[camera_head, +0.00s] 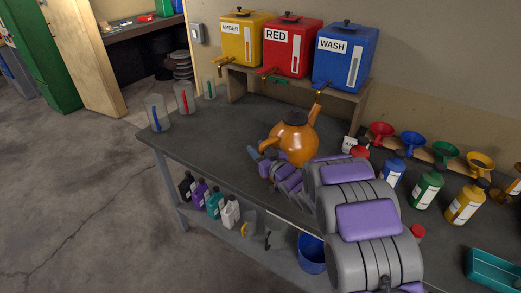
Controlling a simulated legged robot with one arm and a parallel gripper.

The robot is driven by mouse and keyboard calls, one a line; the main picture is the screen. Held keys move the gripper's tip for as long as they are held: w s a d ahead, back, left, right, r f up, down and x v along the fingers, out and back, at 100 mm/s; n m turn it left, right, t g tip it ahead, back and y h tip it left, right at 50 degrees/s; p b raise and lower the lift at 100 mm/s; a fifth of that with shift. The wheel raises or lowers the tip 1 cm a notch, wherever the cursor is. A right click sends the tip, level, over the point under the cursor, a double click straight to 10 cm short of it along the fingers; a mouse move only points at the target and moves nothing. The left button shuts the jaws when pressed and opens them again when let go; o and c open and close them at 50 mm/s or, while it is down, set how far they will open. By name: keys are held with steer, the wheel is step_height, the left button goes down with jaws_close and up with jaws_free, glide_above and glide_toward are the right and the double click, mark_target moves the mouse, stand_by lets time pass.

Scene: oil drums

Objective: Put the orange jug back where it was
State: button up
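The orange jug (294,137) is at the middle of the dark workbench (215,140), below the wall dispensers. It is round with a dark cap. One orange projection rises to the upper right and another extends to the left. My gripper (260,162) is at the jug's lower left, in front of it in the picture. A bluish-grey finger shows beside the left projection. My wrist and arm hide the jug's lower right side and its base. I cannot tell whether the fingers hold the jug or whether it touches the bench.
Yellow AMBER (236,47), RED (280,55) and blue WASH (330,67) dispensers stand on a rear shelf. Clear beakers (156,117) stand at the left end. Coloured bottles (427,188) and funnels (446,150) crowd the right. A teal tray (492,269) is at lower right. The bench's left-centre is clear.

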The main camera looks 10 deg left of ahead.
steer(key=o, duration=0.3)
steer(key=shift+a+f, duration=0.15)
steer(key=shift+a, duration=0.45)
steer(key=shift+a+f, duration=0.15)
steer(key=shift+a, duration=0.45)
steer(key=s+d+r+m+g+h+p, duration=0.15)
steer(key=s+d+h, duration=0.35)
steer(key=d, duration=0.6)
steer(key=s+d+r+m+g+h, duration=0.1)
steer(key=s+d+m+h, duration=0.3)
steer(key=d, duration=0.7)
steer(key=s+d+r+m+g+h, duration=0.1)
steer(key=s+d+h, duration=0.5)
steer(key=d, duration=0.5)
steer(key=s+r+m+g+y, duration=0.1)
steer(key=s+g, duration=0.9)
steer(key=s, duration=2.6)
step_height(320, 180, up, 3)
steer(key=shift+s+a+f+m+y, duration=0.15)
steer(key=shift+s+m+y, duration=0.2)
steer(key=shift+m, duration=0.8)
